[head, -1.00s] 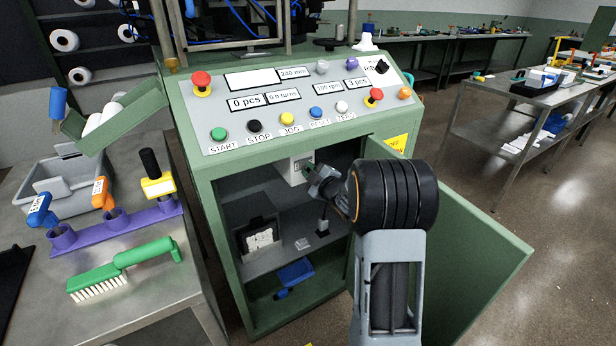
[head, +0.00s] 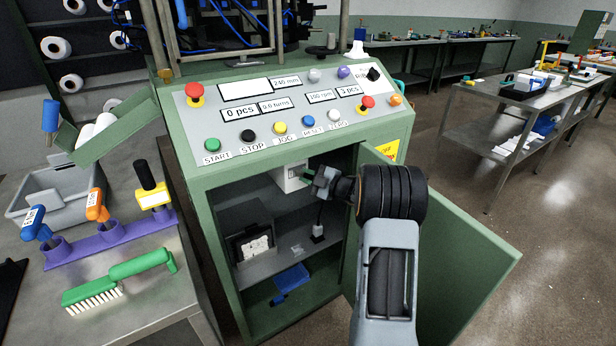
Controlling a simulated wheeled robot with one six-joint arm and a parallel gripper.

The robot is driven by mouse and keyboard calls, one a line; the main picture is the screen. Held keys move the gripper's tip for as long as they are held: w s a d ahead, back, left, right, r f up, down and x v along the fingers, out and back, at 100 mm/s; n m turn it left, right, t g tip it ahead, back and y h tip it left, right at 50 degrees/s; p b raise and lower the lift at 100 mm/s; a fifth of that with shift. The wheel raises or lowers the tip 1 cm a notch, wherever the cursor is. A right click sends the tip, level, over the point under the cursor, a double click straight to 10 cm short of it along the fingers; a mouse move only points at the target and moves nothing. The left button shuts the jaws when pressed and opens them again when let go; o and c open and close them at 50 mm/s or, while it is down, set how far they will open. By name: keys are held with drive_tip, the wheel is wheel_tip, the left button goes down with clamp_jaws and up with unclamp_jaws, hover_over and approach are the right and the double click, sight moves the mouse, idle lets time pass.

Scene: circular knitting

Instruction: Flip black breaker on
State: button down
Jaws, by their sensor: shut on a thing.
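In the head view a pale box (head: 290,177) with a small dark front is fixed high inside the open green cabinet; it looks like the breaker housing. My gripper (head: 310,177) reaches into the cabinet from the right, its tip close to the right side of this box. It is shut on a small dark part at the box's front, which looks like the black breaker. The fingertips are small and partly hidden, so I cannot tell the breaker's position or the exact grip.
The cabinet door (head: 455,255) stands open on the right, beside my arm. Below are a shelf with a dark box (head: 247,232) and a blue object (head: 291,280) lower down. The control panel (head: 290,105) is above. A side table (head: 110,325) with tools stands left.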

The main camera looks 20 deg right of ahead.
drive_tip(key=shift+r, duration=0.1)
drive_tip(key=c, duration=1.1)
unclamp_jaws()
drive_tip(key=shift+o, duration=0.2)
drive_tip(key=shift+a+h, duration=0.1)
drive_tip(key=shift+h, duration=0.2)
